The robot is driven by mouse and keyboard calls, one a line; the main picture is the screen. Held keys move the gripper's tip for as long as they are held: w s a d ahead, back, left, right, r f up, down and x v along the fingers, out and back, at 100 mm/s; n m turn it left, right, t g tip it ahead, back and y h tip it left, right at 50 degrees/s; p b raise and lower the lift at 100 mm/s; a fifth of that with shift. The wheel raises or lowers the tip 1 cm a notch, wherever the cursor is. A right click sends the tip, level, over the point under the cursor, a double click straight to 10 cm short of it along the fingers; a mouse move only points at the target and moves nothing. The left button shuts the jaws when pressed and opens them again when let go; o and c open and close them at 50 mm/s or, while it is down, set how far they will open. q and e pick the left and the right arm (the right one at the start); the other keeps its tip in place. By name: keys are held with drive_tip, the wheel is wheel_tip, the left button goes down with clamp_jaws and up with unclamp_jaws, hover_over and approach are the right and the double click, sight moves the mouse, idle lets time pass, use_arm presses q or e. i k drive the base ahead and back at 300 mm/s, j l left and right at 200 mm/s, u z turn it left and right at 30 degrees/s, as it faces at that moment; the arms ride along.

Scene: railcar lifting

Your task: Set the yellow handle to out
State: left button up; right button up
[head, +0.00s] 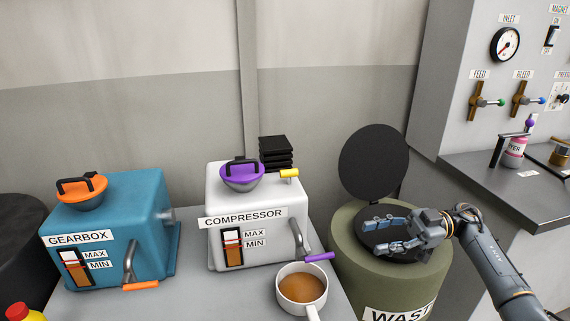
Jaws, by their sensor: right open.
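The yellow handle (289,173) sits at the top right edge of the white compressor (252,250), sticking out to the right beside the purple-lidded bowl shape. Its exact setting is too small to tell. My right gripper (377,237) is open and empty, over the open mouth of the waste bin (347,258). It is to the right of and lower in the picture than the yellow handle, well apart from it. My left gripper is not in view.
A pot of brown liquid (302,288) stands before the compressor, near its purple-handled spout (319,257). The blue gearbox (108,235) stands to the left. Black stacked plates (276,152) rise behind the compressor. The bin's raised black lid (374,161) stands behind my right gripper.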

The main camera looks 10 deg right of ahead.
sight(287, 173)
drive_tip(key=i, duration=1)
